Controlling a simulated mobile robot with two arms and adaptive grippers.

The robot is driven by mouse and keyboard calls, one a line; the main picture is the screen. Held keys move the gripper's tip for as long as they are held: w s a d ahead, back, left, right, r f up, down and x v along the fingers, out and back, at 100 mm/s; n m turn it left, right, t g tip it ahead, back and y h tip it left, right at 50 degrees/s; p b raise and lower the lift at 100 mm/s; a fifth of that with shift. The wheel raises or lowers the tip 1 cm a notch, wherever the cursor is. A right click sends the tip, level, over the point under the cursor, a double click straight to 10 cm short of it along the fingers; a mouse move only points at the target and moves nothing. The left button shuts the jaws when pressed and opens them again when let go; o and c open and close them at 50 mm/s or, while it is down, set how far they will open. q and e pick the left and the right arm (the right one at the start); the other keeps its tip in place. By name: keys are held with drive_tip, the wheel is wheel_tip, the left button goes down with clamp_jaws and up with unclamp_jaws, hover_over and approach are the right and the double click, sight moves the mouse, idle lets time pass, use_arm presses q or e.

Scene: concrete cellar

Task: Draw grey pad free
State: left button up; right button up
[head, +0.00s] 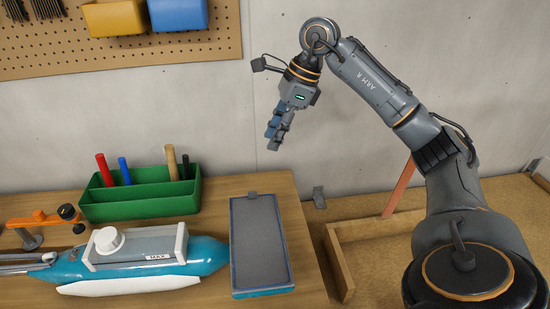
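The grey pad (258,238) lies flat in a shallow blue tray (264,293) at the right end of the wooden table. The pad fills most of the tray, and a small grey tab (253,195) shows at its far edge. My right gripper (274,143) hangs in the air above and beyond the tray, in front of the wall, with its fingers pointing down. It is apart from the pad. It is seen from the side and its fingers overlap, so I cannot tell its opening. My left gripper is not in view.
A teal device (204,256) with a white knob lies left of the tray. A green caddy (140,200) with several handles stands behind it. An orange-armed tool (42,218) stands at far left. A wooden-edged bin (345,270) lies right of the table. A pegboard (120,55) hangs above.

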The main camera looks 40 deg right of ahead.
sight(253, 192)
drive_tip(key=x, duration=1)
drive_tip(key=d+x, duration=0.1)
drive_tip(key=x, duration=0.5)
drive_tip(key=shift+s+f, duration=0.25)
drive_tip(key=shift+s, duration=0.15)
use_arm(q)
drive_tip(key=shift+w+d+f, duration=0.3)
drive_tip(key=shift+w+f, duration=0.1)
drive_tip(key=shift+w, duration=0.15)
use_arm(e)
drive_tip(key=shift+w+a+f, duration=0.1)
drive_tip(key=shift+w+f, duration=0.05)
drive_tip(key=shift+f, duration=0.5)
clamp_jaws()
